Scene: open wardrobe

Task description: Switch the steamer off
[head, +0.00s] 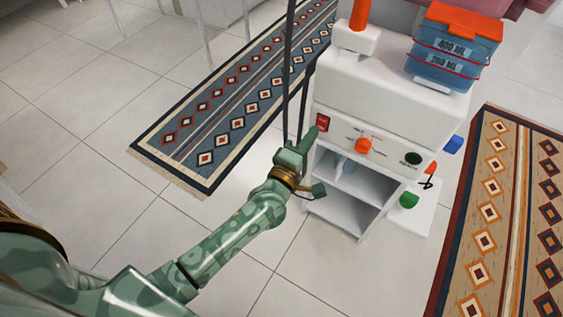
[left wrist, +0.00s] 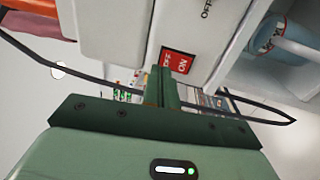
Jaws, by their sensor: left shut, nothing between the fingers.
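The steamer (head: 350,90) is a white boxy unit with a blue water tank (head: 452,62) under an orange lid on top. Its red rocker switch (head: 322,122) sits at the upper left of the front panel. In the left wrist view the switch (left wrist: 178,62) shows ON and OFF lettering, just beyond the fingertips. My left gripper (head: 312,133) is shut and empty, its tips close beside the switch. In the wrist view the shut fingers (left wrist: 162,80) point at the switch's left edge; I cannot tell whether they touch it. My right gripper is out of view.
An orange knob (head: 363,146) and a dark round dial (head: 413,158) are on the same panel. Open shelves (head: 345,200) lie below. A dark hose or cable (head: 287,80) rises beside my left gripper.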

